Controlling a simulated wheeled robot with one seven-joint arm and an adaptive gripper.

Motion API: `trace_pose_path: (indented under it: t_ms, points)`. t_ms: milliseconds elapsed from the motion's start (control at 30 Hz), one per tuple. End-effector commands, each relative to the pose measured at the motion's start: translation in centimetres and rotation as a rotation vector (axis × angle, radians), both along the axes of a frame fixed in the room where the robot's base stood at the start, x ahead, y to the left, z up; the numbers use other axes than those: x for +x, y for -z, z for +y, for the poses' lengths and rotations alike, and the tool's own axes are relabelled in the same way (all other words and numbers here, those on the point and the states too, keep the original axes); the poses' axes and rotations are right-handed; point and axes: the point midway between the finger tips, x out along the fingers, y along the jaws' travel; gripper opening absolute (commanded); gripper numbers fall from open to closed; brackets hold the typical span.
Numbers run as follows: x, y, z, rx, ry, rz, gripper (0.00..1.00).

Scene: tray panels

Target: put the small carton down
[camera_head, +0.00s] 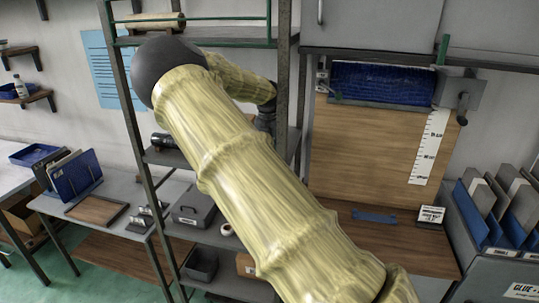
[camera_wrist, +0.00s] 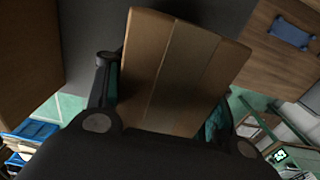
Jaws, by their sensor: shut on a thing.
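In the head view my arm crosses the middle, and I cannot make out the carton in my grip there. A dark wrist part shows beside the shelf post. The wrist view does not clearly show a surface touching the carton.
A metal shelf rack (camera_head: 136,110) stands behind my arm, with a grey box (camera_head: 193,208) on it. A wooden bench (camera_head: 405,247) with a blue piece (camera_head: 374,216) and a label stand (camera_head: 431,216) lies to the right. File racks (camera_head: 500,215) stand at far right.

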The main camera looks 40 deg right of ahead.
Motion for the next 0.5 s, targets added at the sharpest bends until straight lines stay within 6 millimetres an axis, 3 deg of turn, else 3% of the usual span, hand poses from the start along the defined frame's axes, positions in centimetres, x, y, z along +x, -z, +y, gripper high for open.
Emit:
trace_pose_path:
  t_ms: [100, 133, 233, 500]
  points:
    - [-0.01, 0.25, -0.01, 0.000, 0.000, 0.000, 0.18]
    - [-0.02, 0.28, -0.01, 0.001, 0.000, 0.001, 0.57]
    - [-0.02, 0.27, -0.01, 0.001, 0.000, 0.001, 0.75]
    - [-0.02, 0.25, -0.01, 0.000, 0.000, 0.000, 0.75]
